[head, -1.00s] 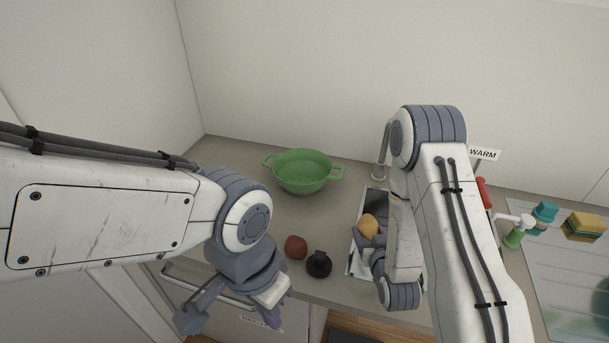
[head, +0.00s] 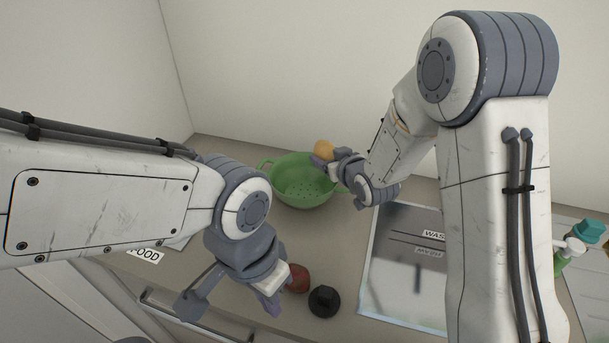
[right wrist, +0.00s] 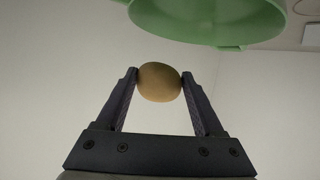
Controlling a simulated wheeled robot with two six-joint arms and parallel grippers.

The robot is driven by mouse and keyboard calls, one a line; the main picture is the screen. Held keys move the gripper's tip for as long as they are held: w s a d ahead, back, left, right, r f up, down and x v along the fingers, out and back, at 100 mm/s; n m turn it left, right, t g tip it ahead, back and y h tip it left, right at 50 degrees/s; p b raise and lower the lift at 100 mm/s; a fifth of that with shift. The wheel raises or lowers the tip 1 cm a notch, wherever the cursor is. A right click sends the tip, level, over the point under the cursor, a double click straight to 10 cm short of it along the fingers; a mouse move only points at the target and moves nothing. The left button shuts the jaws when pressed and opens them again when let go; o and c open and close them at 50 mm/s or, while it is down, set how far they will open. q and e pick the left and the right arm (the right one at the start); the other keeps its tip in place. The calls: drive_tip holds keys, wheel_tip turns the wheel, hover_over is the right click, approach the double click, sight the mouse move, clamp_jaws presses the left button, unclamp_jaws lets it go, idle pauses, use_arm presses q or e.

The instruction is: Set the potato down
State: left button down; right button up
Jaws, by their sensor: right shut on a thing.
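The potato (head: 324,149) is a tan, rounded thing. My right gripper (head: 321,158) is shut on it and holds it over the far right part of the green colander (head: 302,196). In the right wrist view the potato (right wrist: 160,82) sits between the two fingertips, with the colander (right wrist: 205,22) at the top edge, apart from it. The colander stands on the counter near the back wall, and its inside looks empty apart from its holes. My left gripper (head: 232,305) is open and empty at the counter's front edge.
A dark red round thing (head: 299,278) and a black knobbed thing (head: 324,301) lie beside my left gripper. A pale, labelled rectangular panel or basin (head: 395,270) is right of them. A green pump bottle (head: 560,262) stands at far right. The counter left of the colander is clear.

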drive_tip(key=shift+w+a+f+p, duration=0.25)
drive_tip(key=shift+a+f+p, duration=0.15)
drive_tip(key=shift+a+f, duration=0.7)
drive_tip(key=shift+w+a+f+p, duration=0.2)
drive_tip(key=shift+a+f+p, duration=0.15)
drive_tip(key=shift+a+f, duration=0.7)
drive_tip(key=shift+w+a+f+p, duration=0.35)
drive_tip(key=shift+a+f, duration=0.35)
drive_tip(key=shift+f, duration=0.75)
drive_tip(key=shift+s+f, duration=0.1)
drive_tip(key=shift+f+b, duration=0.55)
drive_tip(key=shift+b, duration=0.1)
drive_tip(key=shift+f, duration=0.1)
drive_tip(key=o, duration=1.5)
drive_tip(key=shift+c, duration=0.2)
